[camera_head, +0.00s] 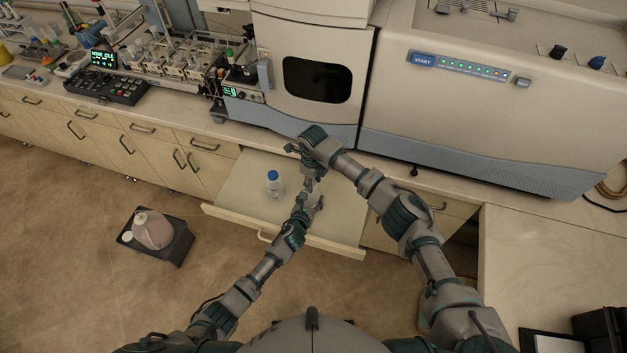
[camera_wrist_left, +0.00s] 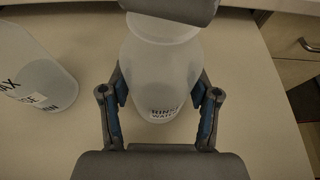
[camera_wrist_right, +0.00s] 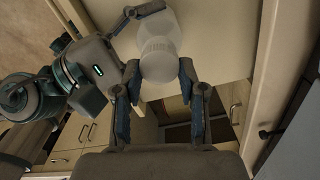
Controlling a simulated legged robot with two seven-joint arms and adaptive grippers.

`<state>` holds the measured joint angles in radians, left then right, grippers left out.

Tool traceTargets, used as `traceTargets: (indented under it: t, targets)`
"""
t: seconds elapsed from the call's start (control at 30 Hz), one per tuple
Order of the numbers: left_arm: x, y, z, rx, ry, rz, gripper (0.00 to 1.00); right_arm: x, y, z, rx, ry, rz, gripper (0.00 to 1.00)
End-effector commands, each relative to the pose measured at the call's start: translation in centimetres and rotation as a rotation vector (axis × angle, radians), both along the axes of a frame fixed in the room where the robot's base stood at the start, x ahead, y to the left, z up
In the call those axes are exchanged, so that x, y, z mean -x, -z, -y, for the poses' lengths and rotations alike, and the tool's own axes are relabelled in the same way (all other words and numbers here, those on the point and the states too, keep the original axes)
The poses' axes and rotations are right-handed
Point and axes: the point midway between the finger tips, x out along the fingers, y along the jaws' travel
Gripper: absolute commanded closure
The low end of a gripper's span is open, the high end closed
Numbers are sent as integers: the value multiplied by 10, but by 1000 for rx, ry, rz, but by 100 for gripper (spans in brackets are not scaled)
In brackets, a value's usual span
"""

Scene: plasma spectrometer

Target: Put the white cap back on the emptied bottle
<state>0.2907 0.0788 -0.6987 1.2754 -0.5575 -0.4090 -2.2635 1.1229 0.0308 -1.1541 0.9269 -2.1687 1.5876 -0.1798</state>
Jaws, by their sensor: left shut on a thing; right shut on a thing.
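A translucent white bottle labelled as rinse water (camera_wrist_left: 158,75) stands between the fingers of my left gripper (camera_wrist_left: 160,100), which is shut on its body. My left gripper (camera_head: 312,194) is over the pulled-out shelf in the head view, where the held bottle is mostly hidden. My right gripper (camera_wrist_right: 158,85) is shut on the white cap (camera_wrist_right: 158,47), at the top of this bottle. A grey part of my right gripper covers the bottle's top in the left wrist view. I cannot tell whether the cap is seated or just above the neck.
A second bottle with a blue cap (camera_head: 274,184) stands on the pulled-out shelf (camera_head: 240,190), left of my grippers; it also shows in the left wrist view (camera_wrist_left: 38,75). The instrument (camera_head: 310,80) and counter rise behind. A dark bin (camera_head: 155,243) stands on the floor at left.

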Motion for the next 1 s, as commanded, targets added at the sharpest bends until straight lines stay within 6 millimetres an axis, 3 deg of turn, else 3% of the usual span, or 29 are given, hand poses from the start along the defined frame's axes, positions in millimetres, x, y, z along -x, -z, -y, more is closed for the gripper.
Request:
traceTargets:
  t: [0.8,0.9,1.0]
  targets:
    - [0,1,0,-1,-1,-2,100,0,11,0,0,2,0,70]
    - [0,1,0,-1,-1,-2,100,1,11,0,1,82,0,70]
    - [0,1,0,-1,-1,-2,100,1,11,-2,1,279,0,70]
